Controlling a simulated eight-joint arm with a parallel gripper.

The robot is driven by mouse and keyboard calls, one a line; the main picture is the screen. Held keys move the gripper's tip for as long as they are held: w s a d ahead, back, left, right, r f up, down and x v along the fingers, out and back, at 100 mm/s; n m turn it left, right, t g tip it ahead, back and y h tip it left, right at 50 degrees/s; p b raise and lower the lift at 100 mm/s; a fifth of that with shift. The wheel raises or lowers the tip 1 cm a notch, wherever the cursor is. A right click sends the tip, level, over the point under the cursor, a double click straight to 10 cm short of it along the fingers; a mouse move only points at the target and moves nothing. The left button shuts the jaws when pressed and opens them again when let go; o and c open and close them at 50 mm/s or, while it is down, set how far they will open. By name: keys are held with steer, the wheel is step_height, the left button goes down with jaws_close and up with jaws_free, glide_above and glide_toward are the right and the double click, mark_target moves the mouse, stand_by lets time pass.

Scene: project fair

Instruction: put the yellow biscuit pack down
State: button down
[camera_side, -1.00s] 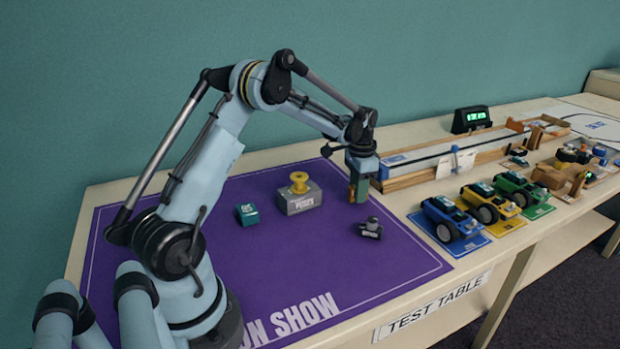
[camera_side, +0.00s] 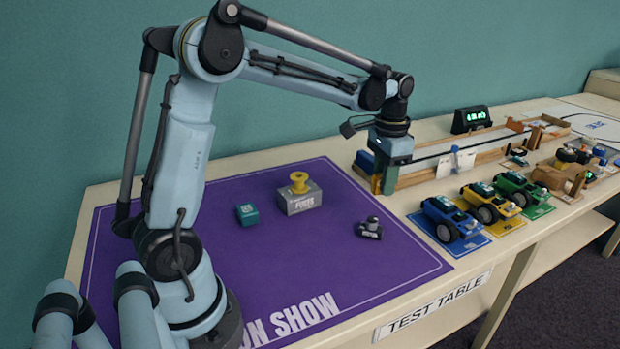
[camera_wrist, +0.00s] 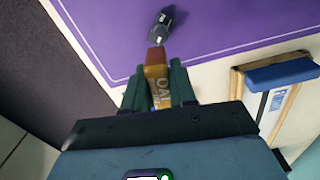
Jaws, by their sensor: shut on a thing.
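My gripper (camera_side: 384,186) is shut on the yellow biscuit pack (camera_wrist: 157,82). In the wrist view the pack stands out between the two green fingers (camera_wrist: 160,88), with a reddish-brown end and part of a printed label showing. In the side view only a thin orange-yellow strip of the pack (camera_side: 376,184) shows beside the fingers. The gripper points down near the right edge of the purple mat (camera_side: 270,255), by the near end of the wooden track. I cannot tell how high the pack is above the table.
A small dark grey device (camera_side: 370,228) sits on the mat below the gripper. A teal box (camera_side: 246,214) and a grey box (camera_side: 300,203) topped by a yellow spool (camera_side: 299,182) stand further left. The wooden track (camera_side: 440,177) and several toy cars are right. The mat's front is clear.

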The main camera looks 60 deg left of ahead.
steer(key=s+d+n, duration=0.1)
steer(key=s+d, duration=0.3)
steer(key=s, duration=0.7)
steer(key=s+d+n, duration=0.1)
steer(key=s+d, duration=0.4)
steer(key=s, duration=0.6)
glide_above(288, 256)
step_height(288, 256, down, 8)
steer(key=shift+r, duration=0.15)
steer(key=shift+f, duration=2)
steer(key=shift+f, duration=0.1)
steer(key=c, duration=0.9)
jaws_free()
